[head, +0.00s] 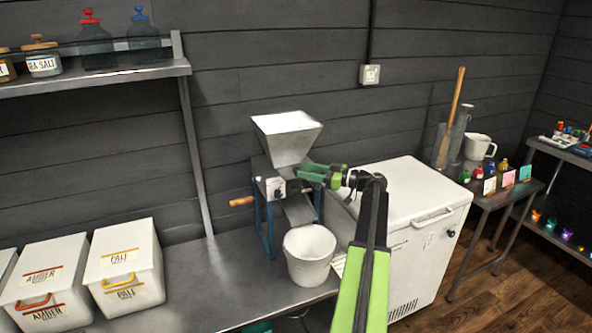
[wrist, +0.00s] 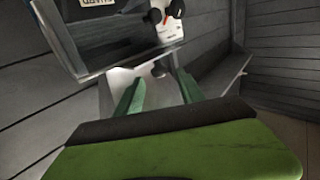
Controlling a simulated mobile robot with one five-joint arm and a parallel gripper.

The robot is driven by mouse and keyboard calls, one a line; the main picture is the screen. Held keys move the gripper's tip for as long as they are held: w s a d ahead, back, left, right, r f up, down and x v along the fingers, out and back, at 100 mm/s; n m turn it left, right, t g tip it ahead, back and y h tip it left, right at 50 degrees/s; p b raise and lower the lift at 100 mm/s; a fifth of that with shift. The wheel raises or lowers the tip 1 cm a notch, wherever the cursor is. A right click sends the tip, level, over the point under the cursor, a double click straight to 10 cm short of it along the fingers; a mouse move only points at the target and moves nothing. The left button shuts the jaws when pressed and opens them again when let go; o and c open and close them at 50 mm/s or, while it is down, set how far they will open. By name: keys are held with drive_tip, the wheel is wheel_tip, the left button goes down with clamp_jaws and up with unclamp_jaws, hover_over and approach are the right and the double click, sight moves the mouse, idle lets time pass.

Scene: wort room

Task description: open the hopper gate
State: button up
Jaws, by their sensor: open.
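The grain mill has a white funnel hopper (head: 287,135) on top and a pale body on a blue stand (head: 267,235). My gripper (head: 303,174) is at the mill's right side, just under the hopper. In the wrist view its two green fingers (wrist: 158,84) are apart, with nothing held between them. The hopper (wrist: 100,35) fills the upper left there. The gate is not clearly visible, and my fingers cover part of the mill in the head view.
A white bucket (head: 309,258) stands under the mill's chute. A wooden crank handle (head: 242,201) sticks out left. White grain bins (head: 123,265) stand at left on the metal bench (head: 205,285). A white chest (head: 425,215) is behind my arm at right.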

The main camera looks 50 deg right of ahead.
sight(297, 168)
drive_tip(key=x, duration=0.4)
drive_tip(key=shift+w+a, duration=0.1)
drive_tip(key=shift+w, duration=0.15)
clamp_jaws()
drive_tip(key=shift+s, duration=0.1)
idle(1.1)
